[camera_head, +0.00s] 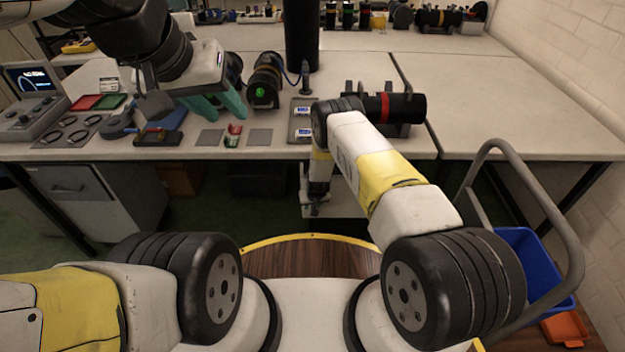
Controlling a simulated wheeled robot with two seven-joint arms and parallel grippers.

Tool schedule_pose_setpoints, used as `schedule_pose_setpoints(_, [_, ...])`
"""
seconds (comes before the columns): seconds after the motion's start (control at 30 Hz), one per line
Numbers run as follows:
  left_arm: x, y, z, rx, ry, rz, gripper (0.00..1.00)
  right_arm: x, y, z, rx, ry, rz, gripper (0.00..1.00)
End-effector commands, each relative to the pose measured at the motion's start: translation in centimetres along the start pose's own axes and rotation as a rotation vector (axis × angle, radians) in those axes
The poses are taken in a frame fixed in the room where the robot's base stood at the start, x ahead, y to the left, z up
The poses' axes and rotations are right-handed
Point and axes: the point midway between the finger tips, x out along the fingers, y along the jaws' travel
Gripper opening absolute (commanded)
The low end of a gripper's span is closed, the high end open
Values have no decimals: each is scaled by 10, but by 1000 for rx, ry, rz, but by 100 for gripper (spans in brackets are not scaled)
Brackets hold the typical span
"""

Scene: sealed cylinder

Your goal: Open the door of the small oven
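I cannot make out a small oven or its door in this view. My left gripper (222,113) reaches in from the upper left over the workbench. Its two teal fingers are apart, with nothing visible between them. My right gripper (315,208) hangs low in front of the bench's front edge, below the tabletop. It is small and dark here, and its finger opening is unclear.
The workbench (350,75) carries an instrument with a screen (35,95), red and green pads (98,102), a grey tray (301,132) and a black cylinder with a red band (393,107). A blue bin (525,255) stands at right. The right bench top (520,110) is clear.

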Motion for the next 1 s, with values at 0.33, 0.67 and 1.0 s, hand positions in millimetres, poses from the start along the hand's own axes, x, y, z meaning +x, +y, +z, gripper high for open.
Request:
schedule_pose_setpoints(0.33, [0,0,0,0,0,0,36,0,0,0,0,0,0,4])
schedule_pose_setpoints(0.67, [0,0,0,0,0,0,36,0,0,0,0,0,0,0])
schedule_pose_setpoints(1.0, [0,0,0,0,0,0,36,0,0,0,0,0,0,0])
